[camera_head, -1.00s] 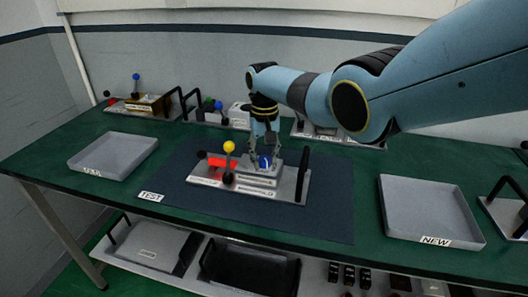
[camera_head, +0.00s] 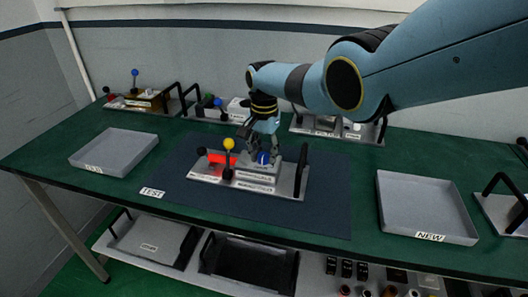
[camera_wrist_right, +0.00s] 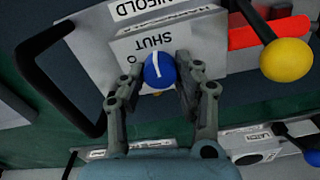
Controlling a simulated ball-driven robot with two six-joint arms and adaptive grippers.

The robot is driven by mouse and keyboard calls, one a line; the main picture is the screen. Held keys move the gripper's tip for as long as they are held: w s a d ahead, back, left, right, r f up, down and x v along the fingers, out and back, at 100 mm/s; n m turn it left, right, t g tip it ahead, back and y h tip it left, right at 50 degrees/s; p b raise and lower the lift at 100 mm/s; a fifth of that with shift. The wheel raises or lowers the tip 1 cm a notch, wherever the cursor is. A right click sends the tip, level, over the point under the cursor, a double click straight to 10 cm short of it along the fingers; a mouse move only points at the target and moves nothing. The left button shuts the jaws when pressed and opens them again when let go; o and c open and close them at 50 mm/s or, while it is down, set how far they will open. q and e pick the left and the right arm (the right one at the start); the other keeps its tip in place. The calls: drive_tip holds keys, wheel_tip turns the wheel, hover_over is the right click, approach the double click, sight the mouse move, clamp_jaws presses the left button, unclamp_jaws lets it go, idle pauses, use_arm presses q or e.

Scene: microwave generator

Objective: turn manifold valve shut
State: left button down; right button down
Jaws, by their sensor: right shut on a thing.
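The manifold (camera_head: 255,168) is a grey block on a metal plate with a black handle, on the dark test mat. Its valve is a blue round knob (camera_wrist_right: 160,70) with a white line, beside a SHUT label in the right wrist view. In that view the white line runs roughly up and down the picture. My right gripper (camera_wrist_right: 160,84) has its two fingers on either side of the blue knob, shut on it. In the head view the right gripper (camera_head: 261,150) comes down from above and partly hides the blue knob (camera_head: 263,158). My left gripper is not in view.
A yellow ball lever (camera_head: 229,145) and a red part (camera_head: 216,159) stand on the same plate, left of the knob. A grey tray (camera_head: 113,153) is at left and the NEW tray (camera_head: 426,205) at right. Other fixtures line the back edge.

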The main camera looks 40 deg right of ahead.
sight(264, 154)
idle(0.5)
drive_tip(key=c, duration=0.9)
unclamp_jaws()
drive_tip(key=shift+c, duration=0.2)
wheel_tip(264, 154, up, 12)
